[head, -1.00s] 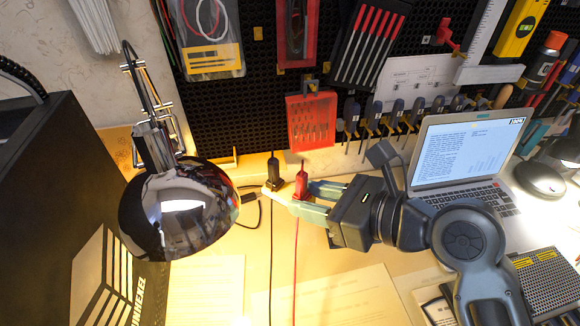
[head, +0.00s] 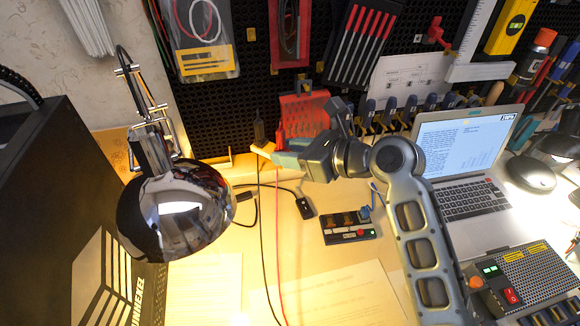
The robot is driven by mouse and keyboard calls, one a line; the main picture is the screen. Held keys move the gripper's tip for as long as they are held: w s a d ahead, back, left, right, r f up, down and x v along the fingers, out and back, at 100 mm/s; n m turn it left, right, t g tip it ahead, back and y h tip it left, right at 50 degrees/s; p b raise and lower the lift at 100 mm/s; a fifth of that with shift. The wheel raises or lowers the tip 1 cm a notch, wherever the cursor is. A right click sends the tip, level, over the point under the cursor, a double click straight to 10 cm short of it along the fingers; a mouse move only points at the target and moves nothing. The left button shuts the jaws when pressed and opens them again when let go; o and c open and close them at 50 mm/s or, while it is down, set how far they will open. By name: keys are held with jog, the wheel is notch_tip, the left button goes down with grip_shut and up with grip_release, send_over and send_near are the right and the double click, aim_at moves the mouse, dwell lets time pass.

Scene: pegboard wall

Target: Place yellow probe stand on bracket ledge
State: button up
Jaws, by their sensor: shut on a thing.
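The yellow probe stand (head: 263,148) is at the tip of my gripper (head: 276,154) in the head view, held above the desk near the foot of the pegboard. A black probe (head: 259,129) stands upright in it. The red probe is hard to make out against the red holder behind.
A chrome lamp (head: 175,210) stands on the left. The red perforated holder (head: 303,112) hangs behind my gripper. Black and red cables (head: 277,230) trail down over the desk. A small device (head: 350,226) and a laptop (head: 465,165) are to the right.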

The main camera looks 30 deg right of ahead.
jog(key=shift+w+f, duration=0.2)
jog(key=shift+f, duration=2.25)
jog(key=o, duration=1.1)
jog(key=shift+f, duration=0.1)
jog(key=shift+o, duration=0.2)
jog(key=v, duration=1.2)
jog(key=shift+d, duration=0.15)
